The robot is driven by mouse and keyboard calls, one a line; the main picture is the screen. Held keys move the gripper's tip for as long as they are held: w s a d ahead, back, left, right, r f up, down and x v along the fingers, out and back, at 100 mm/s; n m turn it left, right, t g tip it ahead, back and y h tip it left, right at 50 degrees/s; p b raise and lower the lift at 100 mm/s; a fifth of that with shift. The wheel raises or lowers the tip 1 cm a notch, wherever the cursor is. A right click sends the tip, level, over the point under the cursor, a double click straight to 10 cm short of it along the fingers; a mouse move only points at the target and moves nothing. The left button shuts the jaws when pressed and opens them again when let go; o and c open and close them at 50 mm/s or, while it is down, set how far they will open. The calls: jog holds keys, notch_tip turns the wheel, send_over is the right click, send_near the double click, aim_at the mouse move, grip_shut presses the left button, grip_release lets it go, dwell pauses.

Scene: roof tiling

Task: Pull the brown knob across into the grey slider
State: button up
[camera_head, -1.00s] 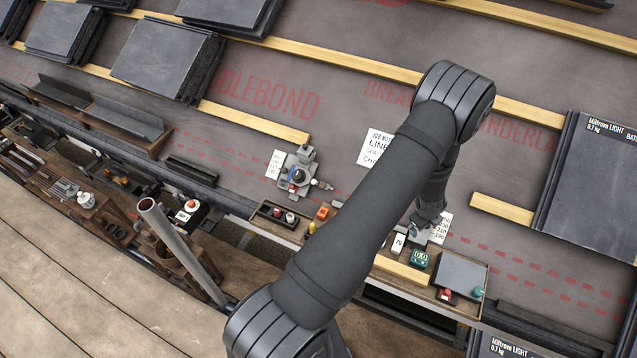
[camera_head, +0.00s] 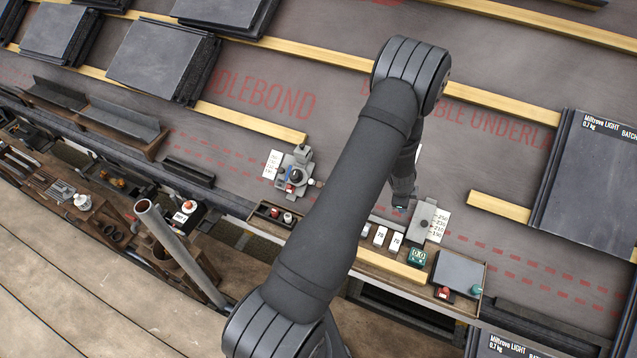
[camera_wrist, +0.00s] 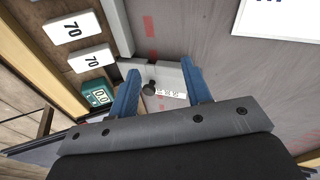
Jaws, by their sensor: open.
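A grey block with a small dark knob (camera_head: 424,224) stands beside a white number scale (camera_head: 440,226) right of centre in the head view.
White "70" cards (camera_head: 380,236) and a green display (camera_head: 417,257) lie in the wooden tray near the block. A grey plate (camera_head: 458,272) lies at the tray's right. A wooden batten (camera_head: 500,207) and stacked tiles (camera_head: 590,185) are farther right.

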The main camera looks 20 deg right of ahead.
jog(key=w+a+r+n, duration=0.3)
jog(key=w+a+n, duration=0.3)
jog(key=a+n, duration=0.35)
jog(key=w+a+r+n, duration=0.3)
jog(key=w+a+n, duration=0.4)
jog(key=a+n, duration=0.25)
jog(key=w+a+r+n, duration=0.4)
jog(key=w+a+n, duration=0.2)
jog(key=a+n, duration=0.3)
jog(key=shift+n, duration=0.4)
jog(key=x, duration=1.7)
jog(key=shift+d+r, duration=0.1)
jog(key=shift+d, duration=0.3)
jog(key=shift+s, duration=0.1)
grip_shut()
